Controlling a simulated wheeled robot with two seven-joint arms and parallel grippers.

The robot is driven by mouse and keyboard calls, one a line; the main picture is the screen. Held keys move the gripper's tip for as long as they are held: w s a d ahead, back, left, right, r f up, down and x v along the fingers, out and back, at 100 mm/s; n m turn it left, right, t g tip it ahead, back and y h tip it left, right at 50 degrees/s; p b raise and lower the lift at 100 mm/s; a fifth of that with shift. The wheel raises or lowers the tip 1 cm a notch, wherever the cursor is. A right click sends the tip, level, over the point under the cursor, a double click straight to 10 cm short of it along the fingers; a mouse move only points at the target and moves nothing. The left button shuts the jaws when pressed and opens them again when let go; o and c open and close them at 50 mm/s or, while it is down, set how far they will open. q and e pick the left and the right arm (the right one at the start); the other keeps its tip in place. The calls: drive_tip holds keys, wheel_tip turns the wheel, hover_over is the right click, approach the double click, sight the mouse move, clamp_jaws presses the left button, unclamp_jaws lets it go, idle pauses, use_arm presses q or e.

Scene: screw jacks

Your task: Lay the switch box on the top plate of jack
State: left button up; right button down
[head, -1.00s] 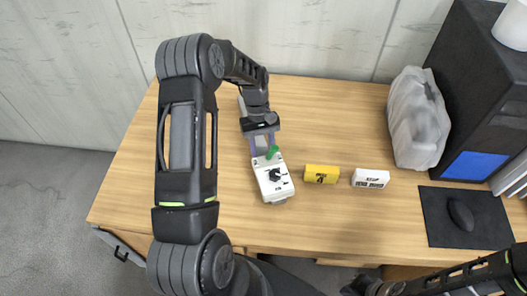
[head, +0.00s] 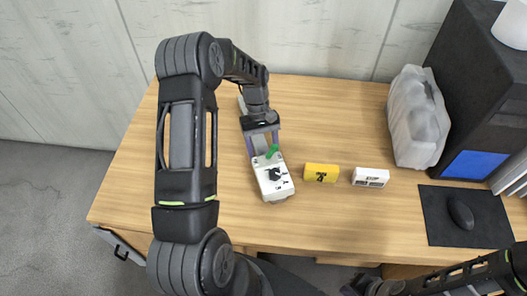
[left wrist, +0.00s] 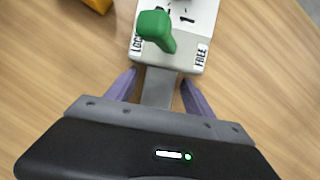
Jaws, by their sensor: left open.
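The left wrist view shows that end of the box (left wrist: 188,55), with LOCK and FREE labels and a grey bar sticking out. My left gripper (head: 262,146) is open at this end. Its two purple fingers (left wrist: 158,80) stand on either side of the grey bar, with gaps visible. I cannot make out a jack or its top plate for certain.
A yellow block (head: 321,173) and a small white block (head: 371,178) lie right of the box. A wrapped translucent bundle (head: 417,118), a black case (head: 480,90) and a mouse on a dark mat (head: 450,230) fill the right side. The desk's middle back is clear.

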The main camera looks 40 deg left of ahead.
sight(260, 142)
use_arm(q)
drive_tip(key=b+v, duration=0.1)
drive_tip(key=v, duration=1.1)
